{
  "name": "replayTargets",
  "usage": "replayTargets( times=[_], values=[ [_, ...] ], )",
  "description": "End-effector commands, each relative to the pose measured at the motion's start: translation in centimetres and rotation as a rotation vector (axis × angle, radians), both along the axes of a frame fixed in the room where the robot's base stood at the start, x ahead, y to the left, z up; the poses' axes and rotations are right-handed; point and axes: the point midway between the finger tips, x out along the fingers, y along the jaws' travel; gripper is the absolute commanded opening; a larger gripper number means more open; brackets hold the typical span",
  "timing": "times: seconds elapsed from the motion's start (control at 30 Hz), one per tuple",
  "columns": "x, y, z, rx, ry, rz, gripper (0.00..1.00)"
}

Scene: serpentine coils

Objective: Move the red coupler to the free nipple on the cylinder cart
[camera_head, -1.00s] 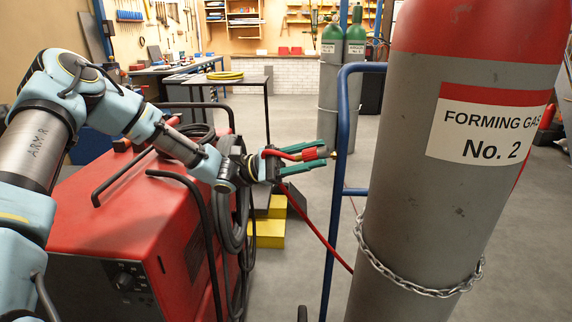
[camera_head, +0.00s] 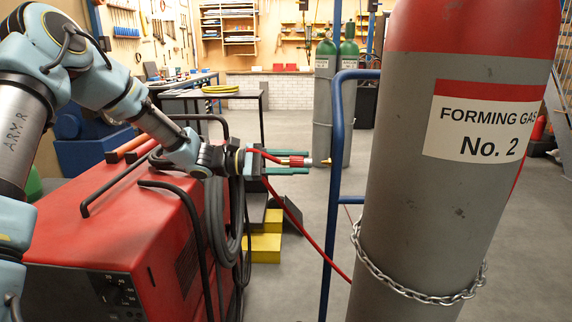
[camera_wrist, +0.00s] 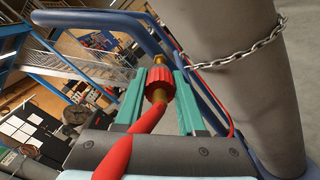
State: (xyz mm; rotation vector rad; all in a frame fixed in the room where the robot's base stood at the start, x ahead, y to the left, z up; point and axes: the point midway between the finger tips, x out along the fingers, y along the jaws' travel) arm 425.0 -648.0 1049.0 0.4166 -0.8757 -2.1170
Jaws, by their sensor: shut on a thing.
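The red coupler (camera_head: 297,161) is between the fingers of my gripper (camera_head: 296,162), which is shut on it, left of the cylinder cart's blue frame (camera_head: 336,130). In the wrist view the red ribbed coupler (camera_wrist: 160,84) lies between the green fingers, with the red hose (camera_wrist: 128,150) running back from it. A brass tip (camera_head: 319,162) sticks out to the right, close to the blue upright in the picture. I cannot tell whether it touches anything on the cart. I cannot make out a separate free nipple.
A chain (camera_head: 405,284) wraps the cylinder. A red welding machine (camera_head: 110,235) with black handles stands under my arm. Black cable coils (camera_head: 222,220) hang by its side. Yellow steps (camera_head: 262,247) stand behind. Grey floor is open beyond the blue frame.

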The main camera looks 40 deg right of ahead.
Motion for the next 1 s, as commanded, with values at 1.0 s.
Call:
replayTargets(
  times=[1.0],
  values=[
    [-0.91,-0.99,0.10,-0.002,0.000,0.000,0.00]
  ],
)
